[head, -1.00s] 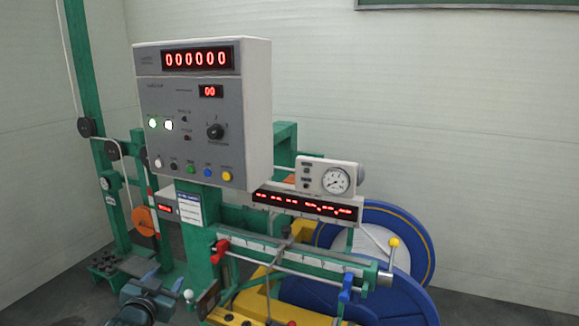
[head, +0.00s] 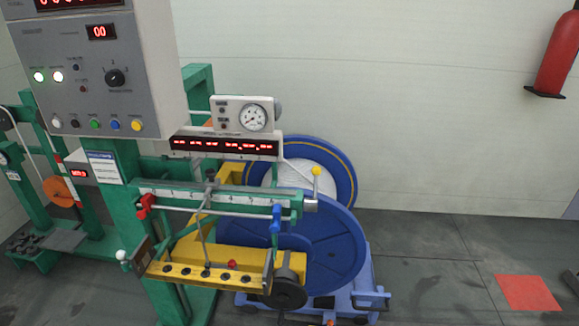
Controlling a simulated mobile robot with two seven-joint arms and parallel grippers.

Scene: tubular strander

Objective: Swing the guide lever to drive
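A lever with a yellow ball knob (head: 317,171) on a thin pale rod stands at the right end of the green traverse rail (head: 225,201). The rod slants up to the left from the knob. A second handle with a white ball knob (head: 122,254) is at the lower left of the rail. I cannot tell from the picture which one is the guide lever. A red clamp (head: 146,205) and a blue clamp (head: 276,218) sit on the rail's rod. Neither of my grippers shows in the head view.
A grey control panel (head: 80,75) stands at upper left. A dial gauge box (head: 244,115) is above the red-lit display (head: 222,146). A large blue reel (head: 325,250) stands behind the yellow frame (head: 225,262). Floor at right is clear around a red patch (head: 528,293).

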